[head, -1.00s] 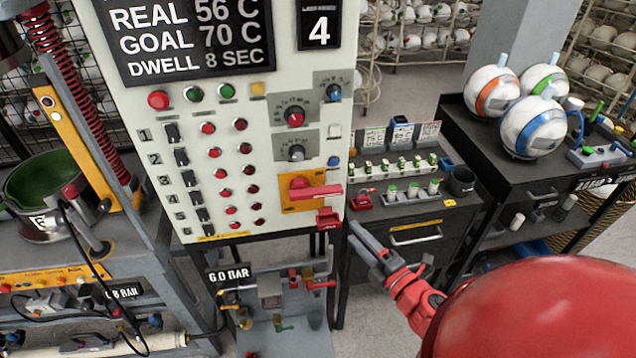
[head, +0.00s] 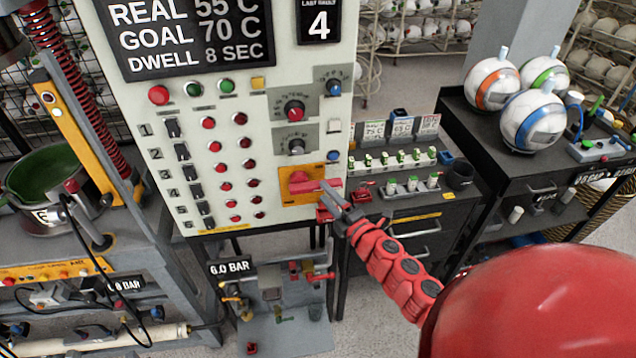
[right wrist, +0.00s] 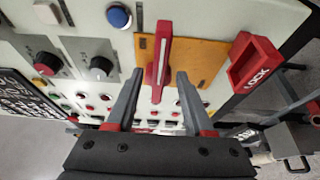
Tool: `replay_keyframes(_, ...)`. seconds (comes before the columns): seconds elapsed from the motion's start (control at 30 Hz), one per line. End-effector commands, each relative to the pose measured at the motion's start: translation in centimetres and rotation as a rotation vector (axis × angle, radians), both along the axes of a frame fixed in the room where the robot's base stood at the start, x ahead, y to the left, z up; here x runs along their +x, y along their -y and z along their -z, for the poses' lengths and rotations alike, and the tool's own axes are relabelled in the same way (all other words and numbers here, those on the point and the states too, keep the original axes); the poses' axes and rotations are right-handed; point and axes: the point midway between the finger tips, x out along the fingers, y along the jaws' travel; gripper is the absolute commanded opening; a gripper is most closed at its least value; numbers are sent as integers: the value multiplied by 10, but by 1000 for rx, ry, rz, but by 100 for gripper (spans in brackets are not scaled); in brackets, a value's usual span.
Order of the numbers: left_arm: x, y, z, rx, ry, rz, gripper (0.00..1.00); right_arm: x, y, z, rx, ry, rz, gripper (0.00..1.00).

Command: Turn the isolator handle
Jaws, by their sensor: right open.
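The isolator handle (head: 303,183) is a red lever on a yellow-orange plate (head: 293,199), low on the right of the white control panel. In the head view it points right and my right gripper partly covers its end. My right gripper (head: 331,197) is open at the handle. In the right wrist view the red handle (right wrist: 159,62) reaches down between the two spread fingers of the gripper (right wrist: 156,88), with a gap on each side. My left gripper is not in view.
The panel (head: 220,130) carries several buttons, switches and knobs. A display (head: 185,40) reads REAL 55 C, GOAL 70 C, DWELL 8 SEC. A dark cabinet (head: 410,225) with cups stands behind my right arm. The press frame and a green-lined pot (head: 45,185) stand at the left.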

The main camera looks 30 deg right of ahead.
Motion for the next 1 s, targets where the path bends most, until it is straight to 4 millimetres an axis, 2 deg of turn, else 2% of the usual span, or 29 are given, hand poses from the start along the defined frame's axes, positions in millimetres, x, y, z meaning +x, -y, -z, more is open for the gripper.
replay_keyframes(0.1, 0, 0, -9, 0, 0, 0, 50, 19, -3, -3, 3, 0, -3, 52)
replay_keyframes(0.3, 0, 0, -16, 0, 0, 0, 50, 39, -3, -2, 0, 0, 1, 52)
replay_keyframes(0.7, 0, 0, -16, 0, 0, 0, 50, 44, -4, 0, 1, 0, -1, 52)
replay_keyframes(1.0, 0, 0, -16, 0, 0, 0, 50, 44, -4, 0, 1, 0, -1, 0)
